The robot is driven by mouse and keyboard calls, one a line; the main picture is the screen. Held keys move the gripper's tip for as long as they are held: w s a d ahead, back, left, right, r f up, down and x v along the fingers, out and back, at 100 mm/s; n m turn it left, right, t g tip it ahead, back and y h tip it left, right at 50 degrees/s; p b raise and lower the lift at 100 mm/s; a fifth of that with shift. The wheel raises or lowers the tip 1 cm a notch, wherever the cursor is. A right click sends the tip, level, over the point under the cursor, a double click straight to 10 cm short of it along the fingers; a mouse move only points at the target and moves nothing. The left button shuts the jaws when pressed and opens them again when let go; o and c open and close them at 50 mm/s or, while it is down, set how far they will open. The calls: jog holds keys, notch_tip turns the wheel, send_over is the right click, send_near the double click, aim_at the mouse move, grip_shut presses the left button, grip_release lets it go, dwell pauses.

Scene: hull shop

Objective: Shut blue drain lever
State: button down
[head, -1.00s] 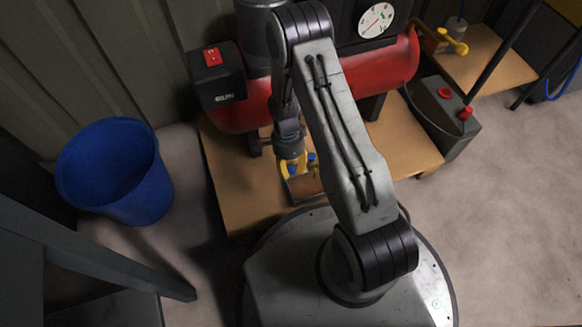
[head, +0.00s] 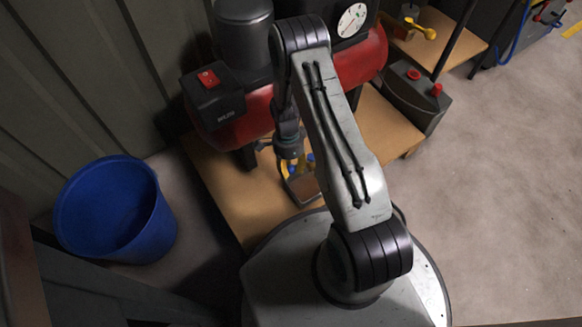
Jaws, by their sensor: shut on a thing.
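The red air compressor (head: 355,62) stands on a wooden board, its tank lying level. A small tray (head: 304,188) with brown contents sits on the board just below the gripper.
A blue bucket (head: 115,212) stands on the floor to the left. A dark box with red caps (head: 416,100) is right of the compressor. A yellow-handled part (head: 420,30) lies on a wooden surface behind. Open floor (head: 480,190) lies to the right.

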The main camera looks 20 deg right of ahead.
jog(key=c, duration=0.9)
grip_release()
jog(key=shift+a, duration=0.1)
jog(key=shift+w+r, duration=0.25)
jog(key=shift+r, duration=0.95)
jog(key=shift+w+r, duration=0.25)
jog(key=shift+r, duration=1)
jog(key=shift+w+r, duration=0.25)
jog(key=shift+r, duration=0.95)
jog(key=shift+s, duration=0.1)
